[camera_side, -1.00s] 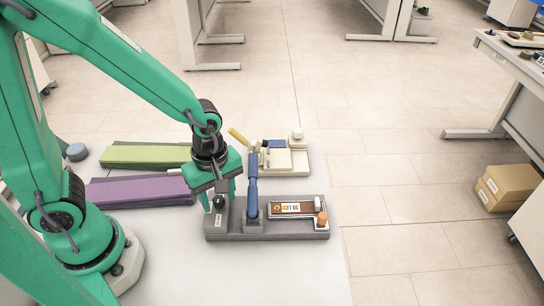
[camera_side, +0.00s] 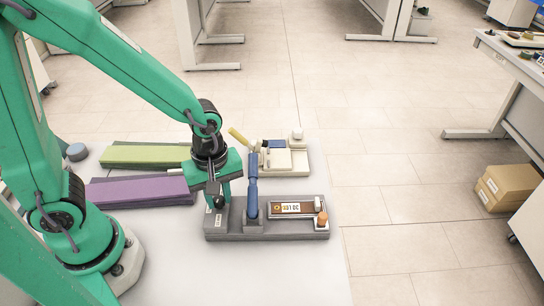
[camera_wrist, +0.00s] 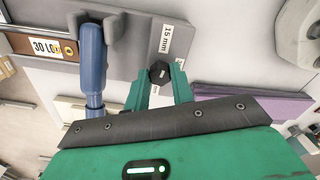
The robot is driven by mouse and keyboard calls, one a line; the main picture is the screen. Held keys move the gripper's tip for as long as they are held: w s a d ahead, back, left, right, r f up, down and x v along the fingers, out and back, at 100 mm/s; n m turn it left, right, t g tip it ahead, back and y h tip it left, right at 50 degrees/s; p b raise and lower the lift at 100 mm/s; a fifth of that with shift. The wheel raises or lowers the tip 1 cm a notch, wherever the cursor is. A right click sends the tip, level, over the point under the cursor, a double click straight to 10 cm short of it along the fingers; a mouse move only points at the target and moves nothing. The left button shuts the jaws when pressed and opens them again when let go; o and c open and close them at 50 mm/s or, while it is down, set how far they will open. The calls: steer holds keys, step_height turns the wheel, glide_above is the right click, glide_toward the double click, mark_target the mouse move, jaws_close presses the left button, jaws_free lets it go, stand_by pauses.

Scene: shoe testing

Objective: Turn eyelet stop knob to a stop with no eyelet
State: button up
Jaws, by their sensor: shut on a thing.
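The knob (camera_wrist: 160,71) is a small dark faceted piece on the grey fixture (camera_wrist: 137,58), beside a white label reading "15 mm" (camera_wrist: 167,38) in the wrist view. My gripper (camera_wrist: 160,80) is shut on the knob, one green finger at each side of it.
A brown strip with a white label (camera_side: 297,208) and an orange knob (camera_side: 322,218) are at the fixture's right end. A cream device (camera_side: 287,160) with a yellow handle (camera_side: 238,137) stands behind. Purple (camera_side: 140,192) and green (camera_side: 145,156) slabs lie left.

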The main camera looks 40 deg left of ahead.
steer(key=m, duration=2.1)
steer(key=shift+m, duration=0.3)
steer(key=m, duration=0.4)
steer(key=shift+a, duration=0.1)
steer(key=m, duration=0.4)
steer(key=shift+m, duration=2.3)
